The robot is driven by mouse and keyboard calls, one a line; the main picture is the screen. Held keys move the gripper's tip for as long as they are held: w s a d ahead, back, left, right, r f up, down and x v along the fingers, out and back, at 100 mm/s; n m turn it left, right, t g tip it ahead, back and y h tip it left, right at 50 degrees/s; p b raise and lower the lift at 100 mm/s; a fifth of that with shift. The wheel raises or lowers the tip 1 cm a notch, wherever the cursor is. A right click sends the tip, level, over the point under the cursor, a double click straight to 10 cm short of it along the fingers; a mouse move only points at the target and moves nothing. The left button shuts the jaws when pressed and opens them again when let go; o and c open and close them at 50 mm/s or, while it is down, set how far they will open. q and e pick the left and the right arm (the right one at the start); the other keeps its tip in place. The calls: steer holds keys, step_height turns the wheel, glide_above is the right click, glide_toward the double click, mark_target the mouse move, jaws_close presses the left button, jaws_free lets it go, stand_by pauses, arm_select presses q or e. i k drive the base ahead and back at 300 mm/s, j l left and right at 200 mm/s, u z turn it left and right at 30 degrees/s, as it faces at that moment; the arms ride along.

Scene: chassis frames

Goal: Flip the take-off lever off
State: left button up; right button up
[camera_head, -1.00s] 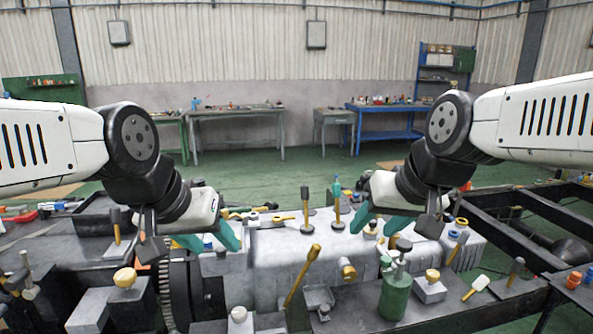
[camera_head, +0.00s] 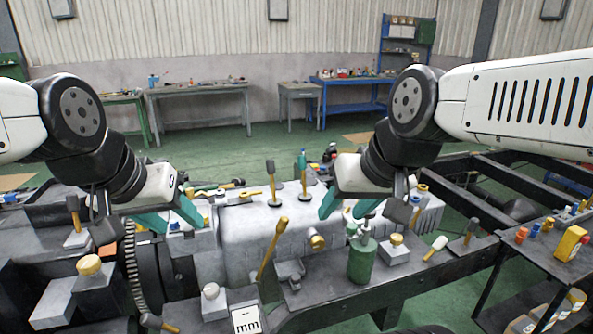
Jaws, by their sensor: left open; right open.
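A grey gearbox housing (camera_head: 240,217) lies on the chassis in the middle. A long yellow lever (camera_head: 271,250) leans up and to the right at its front. I cannot tell which is the take-off lever. My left gripper (camera_head: 170,222) is open at the housing's left end, its teal fingers pointing down. My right gripper (camera_head: 348,210) is open above the housing's right part, right of the upright levers. Neither holds anything.
A green bottle (camera_head: 362,260) stands in front of the housing, next to a block with a yellow knob (camera_head: 396,247). A toothed ring (camera_head: 131,262) is at the left. A dark cart (camera_head: 540,250) with small parts stands at the right. Workbenches are far behind.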

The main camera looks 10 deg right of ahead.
mark_target(425, 199)
steer(key=z, duration=1.3)
steer(key=i+l+z, duration=0.6)
steer(key=i+l, duration=0.25)
